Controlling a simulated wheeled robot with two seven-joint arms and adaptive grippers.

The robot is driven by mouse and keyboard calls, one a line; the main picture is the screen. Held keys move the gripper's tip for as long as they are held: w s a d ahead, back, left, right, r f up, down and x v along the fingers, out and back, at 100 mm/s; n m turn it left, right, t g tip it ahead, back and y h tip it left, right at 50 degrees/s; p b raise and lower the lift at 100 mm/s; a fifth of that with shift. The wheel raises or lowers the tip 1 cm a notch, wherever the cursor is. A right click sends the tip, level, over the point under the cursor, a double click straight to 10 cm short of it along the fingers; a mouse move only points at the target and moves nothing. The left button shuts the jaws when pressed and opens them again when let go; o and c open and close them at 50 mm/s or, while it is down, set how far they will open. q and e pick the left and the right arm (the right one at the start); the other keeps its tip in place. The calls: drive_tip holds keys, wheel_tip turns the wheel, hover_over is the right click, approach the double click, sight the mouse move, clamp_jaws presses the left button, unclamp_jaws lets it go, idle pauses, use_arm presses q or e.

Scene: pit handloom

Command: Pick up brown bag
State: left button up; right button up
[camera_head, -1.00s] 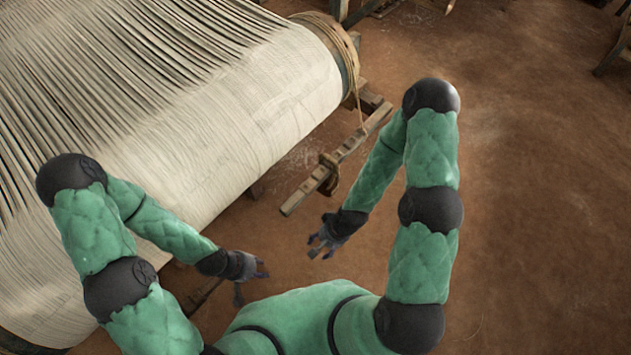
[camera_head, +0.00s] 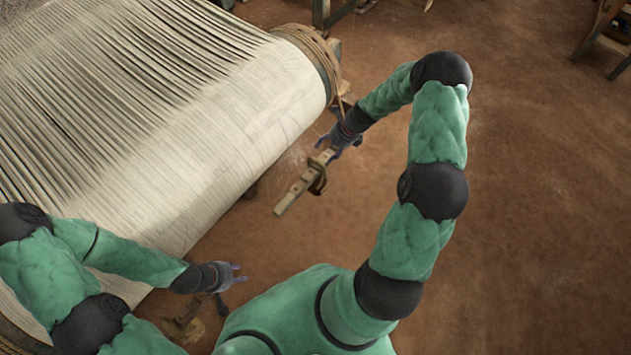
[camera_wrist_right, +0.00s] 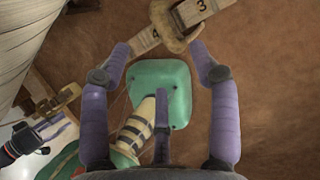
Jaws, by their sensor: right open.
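I cannot make out a brown bag in either view. My right gripper (camera_head: 338,143) is out over the far end of a notched wooden bar beside the loom. In the right wrist view my right gripper (camera_wrist_right: 161,50) has its fingers spread, with nothing between them. My left gripper (camera_head: 236,274) is low at the left, near the front edge of the white cloth. It is too small to tell whether its fingers are open.
The loom's white warp (camera_head: 215,130) fills the left. A wooden frame (camera_head: 603,40) stands far right. Bare brown floor (camera_head: 545,200) is clear at right.

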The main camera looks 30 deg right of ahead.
sight(316, 160)
drive_tip(key=b+x, duration=0.1)
drive_tip(key=x, duration=0.4)
drive_tip(key=shift+f+b, duration=0.25)
drive_tip(key=shift+b, duration=0.05)
drive_tip(key=b+x, duration=0.2)
drive_tip(key=x, duration=0.3)
drive_tip(key=shift+a, duration=0.15)
drive_tip(key=shift+c, duration=0.9)
clamp_jaws()
drive_tip(key=shift+r, duration=0.1)
